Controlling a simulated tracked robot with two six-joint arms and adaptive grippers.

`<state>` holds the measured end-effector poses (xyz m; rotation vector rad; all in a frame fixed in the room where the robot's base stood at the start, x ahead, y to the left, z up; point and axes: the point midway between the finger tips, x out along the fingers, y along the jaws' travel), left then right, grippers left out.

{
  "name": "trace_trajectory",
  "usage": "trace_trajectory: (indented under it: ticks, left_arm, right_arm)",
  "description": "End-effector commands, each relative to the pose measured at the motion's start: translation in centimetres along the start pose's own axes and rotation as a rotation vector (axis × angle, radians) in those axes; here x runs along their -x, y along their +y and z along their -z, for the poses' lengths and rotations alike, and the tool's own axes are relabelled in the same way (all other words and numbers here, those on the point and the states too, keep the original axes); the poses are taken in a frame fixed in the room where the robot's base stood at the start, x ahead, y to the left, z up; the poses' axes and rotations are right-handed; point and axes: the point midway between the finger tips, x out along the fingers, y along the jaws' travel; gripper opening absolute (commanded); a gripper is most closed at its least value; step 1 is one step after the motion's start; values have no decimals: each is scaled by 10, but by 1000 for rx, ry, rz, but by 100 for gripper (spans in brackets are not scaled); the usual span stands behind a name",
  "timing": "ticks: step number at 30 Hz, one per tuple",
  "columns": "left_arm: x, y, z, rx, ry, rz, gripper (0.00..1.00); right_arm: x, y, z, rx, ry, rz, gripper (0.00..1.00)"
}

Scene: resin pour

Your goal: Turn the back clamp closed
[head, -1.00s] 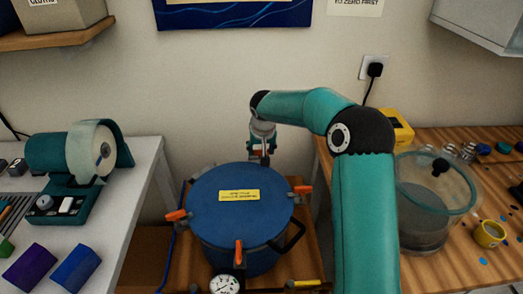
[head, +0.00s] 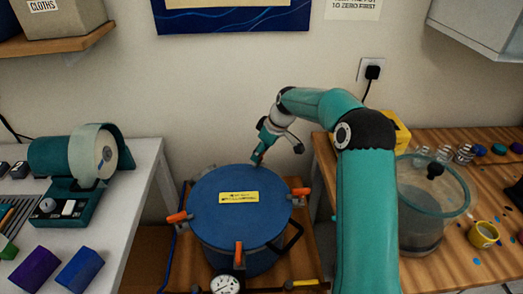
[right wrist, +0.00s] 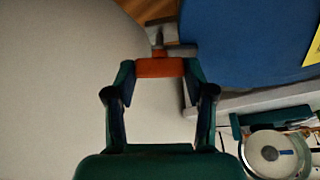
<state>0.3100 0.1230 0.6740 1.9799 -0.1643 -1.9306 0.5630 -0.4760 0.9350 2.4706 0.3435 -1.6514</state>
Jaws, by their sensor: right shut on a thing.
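The round pressure pot with a blue lid (head: 225,210) stands low in the middle of the head view. Orange-handled clamps sit at its rim: left (head: 176,217), right (head: 300,191) and front (head: 239,252). My right gripper (head: 257,160) reaches over to the pot's back rim, tilted, with its fingers pointing down and left. In the right wrist view its fingers are closed on the orange handle of the back clamp (right wrist: 160,68), beside the blue lid's edge. The gripper mostly hides this clamp in the head view. My left gripper is not in view.
A pressure gauge (head: 226,285) and a black pot handle (head: 290,236) are at the front. A glass-lidded vessel (head: 428,220) and a yellow cup (head: 483,234) stand on the right bench. A teal machine (head: 75,165) stands on the left table. The wall is close behind the pot.

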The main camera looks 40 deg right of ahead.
Motion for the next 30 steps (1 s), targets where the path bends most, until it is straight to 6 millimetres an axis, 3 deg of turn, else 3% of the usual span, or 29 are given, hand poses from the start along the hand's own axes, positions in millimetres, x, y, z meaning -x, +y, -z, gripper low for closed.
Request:
trace_trajectory:
  ticks: [12,27,28,30]
  left_arm:
    - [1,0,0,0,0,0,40]
    - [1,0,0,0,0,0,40]
    - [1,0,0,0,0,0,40]
    - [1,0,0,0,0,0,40]
  right_arm:
    - [1,2,1,182,2,70,19]
    - [1,2,0,206,0,79,19]
    - [1,2,0,206,0,79,56]
    - [1,2,0,205,0,79,67]
